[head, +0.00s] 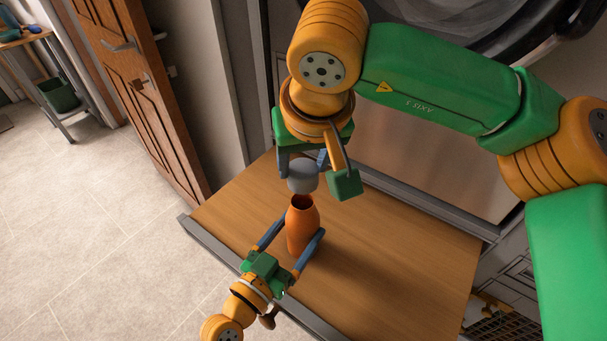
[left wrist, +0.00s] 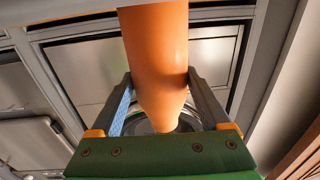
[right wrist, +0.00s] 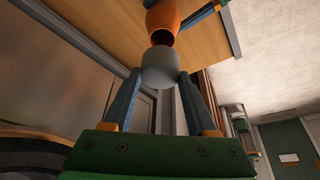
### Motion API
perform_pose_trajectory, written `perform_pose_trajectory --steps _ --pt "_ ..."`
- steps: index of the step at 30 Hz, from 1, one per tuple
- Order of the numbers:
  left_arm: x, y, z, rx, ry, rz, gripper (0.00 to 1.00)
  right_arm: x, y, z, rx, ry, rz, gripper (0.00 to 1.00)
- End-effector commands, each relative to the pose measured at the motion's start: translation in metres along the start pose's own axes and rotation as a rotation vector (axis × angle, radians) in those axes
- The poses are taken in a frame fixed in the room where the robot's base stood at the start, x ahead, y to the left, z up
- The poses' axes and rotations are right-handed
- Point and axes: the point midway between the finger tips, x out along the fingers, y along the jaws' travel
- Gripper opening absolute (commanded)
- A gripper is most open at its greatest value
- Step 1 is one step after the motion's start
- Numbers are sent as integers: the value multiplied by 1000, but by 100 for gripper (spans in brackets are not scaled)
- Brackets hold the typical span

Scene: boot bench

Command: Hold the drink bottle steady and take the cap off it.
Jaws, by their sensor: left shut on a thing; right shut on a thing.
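The orange drink bottle (head: 302,229) stands upright on the wooden bench top, its dark open mouth showing. My left gripper (head: 290,240) is shut on the bottle's body from the front. The bottle also fills the middle of the left wrist view (left wrist: 157,60), between the two fingers (left wrist: 158,105). The grey cap (head: 303,177) is held by my right gripper (head: 305,160), above the bottle mouth and apart from it. The right wrist view shows the cap (right wrist: 160,68) between the fingertips, with the bottle's open mouth (right wrist: 162,37) beyond it.
The wooden bench top (head: 400,250) is clear to the right of the bottle. A grey edge strip runs along its front. A metal-fronted appliance (head: 430,140) stands behind it. A wire basket (head: 505,325) is at the lower right. A brown door (head: 140,80) is at the left.

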Motion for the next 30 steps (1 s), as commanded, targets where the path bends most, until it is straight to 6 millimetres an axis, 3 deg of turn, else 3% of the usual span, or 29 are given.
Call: perform_pose_trajectory --steps 8,9,11,20,26,30 --pt "0 0 1 0 -2 1 0 -8 0 -3 -1 -2 -1 0" --pt "0 0 1 0 -2 1 88 -8 0 -3 -1 -2 -1 0" --pt "0 0 1 0 -2 0 100 -8 0 -3 -1 -2 -1 0" --pt "-6 0 2 1 -2 0 100 -7 0 -2 -1 -1 -1 0" --pt "-42 0 4 3 -7 1 100 -2 0 0 -1 -1 -1 0" --pt "-81 1 6 2 -9 3 100 5 0 3 -1 -1 -1 0"
